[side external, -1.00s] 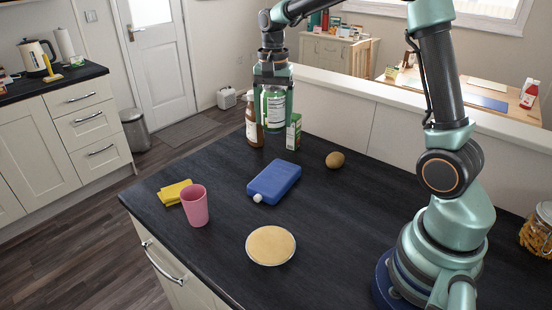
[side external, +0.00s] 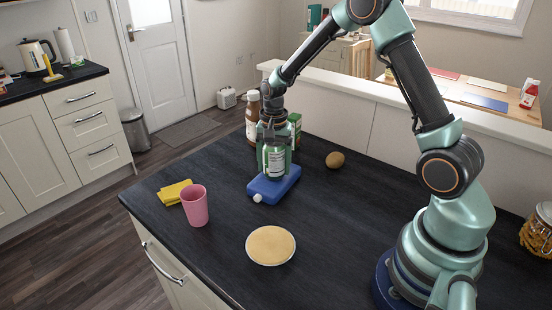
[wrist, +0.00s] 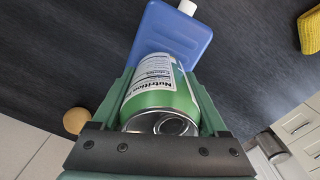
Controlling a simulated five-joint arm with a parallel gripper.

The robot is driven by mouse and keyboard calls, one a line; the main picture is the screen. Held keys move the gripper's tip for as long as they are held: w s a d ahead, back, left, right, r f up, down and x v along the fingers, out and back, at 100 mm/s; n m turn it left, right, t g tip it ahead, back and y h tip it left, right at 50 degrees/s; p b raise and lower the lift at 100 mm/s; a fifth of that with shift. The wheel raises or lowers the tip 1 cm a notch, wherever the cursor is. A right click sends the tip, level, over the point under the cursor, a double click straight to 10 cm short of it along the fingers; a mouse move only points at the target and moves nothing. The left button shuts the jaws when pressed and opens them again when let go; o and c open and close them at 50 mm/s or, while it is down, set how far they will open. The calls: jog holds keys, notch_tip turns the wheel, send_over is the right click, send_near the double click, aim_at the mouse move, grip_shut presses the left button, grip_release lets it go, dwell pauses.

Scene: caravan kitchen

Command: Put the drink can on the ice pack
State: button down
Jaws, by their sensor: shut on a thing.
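The drink can (side external: 274,160) is green with a white label and stands upright between the fingers of my gripper (side external: 275,165), which is shut on it. In the wrist view the can (wrist: 158,95) shows its silver top and nutrition label. The blue ice pack (side external: 287,186) with a white cap lies flat on the dark counter. The can is over the far part of the ice pack. I cannot tell whether its base touches the pack. In the wrist view the ice pack (wrist: 172,35) extends beyond the can.
A pink cup (side external: 195,206) and a yellow cloth (side external: 173,192) are to the left.

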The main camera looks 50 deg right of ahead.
jog(key=shift+f, duration=0.15)
grip_release()
notch_tip(320, 180, up, 12)
jog(key=shift+r, duration=0.1)
jog(key=s+a+r+n+t, duration=0.2)
jog(key=s+a+r+n, duration=0.2)
jog(key=s+n, duration=0.2)
jog(key=s+a+r+n+t, duration=0.3)
jog(key=s+n, duration=0.3)
jog(key=s, duration=0.2)
jog(key=shift+s+a+r+n+t, duration=0.3)
jog(key=shift+a+r, duration=0.35)
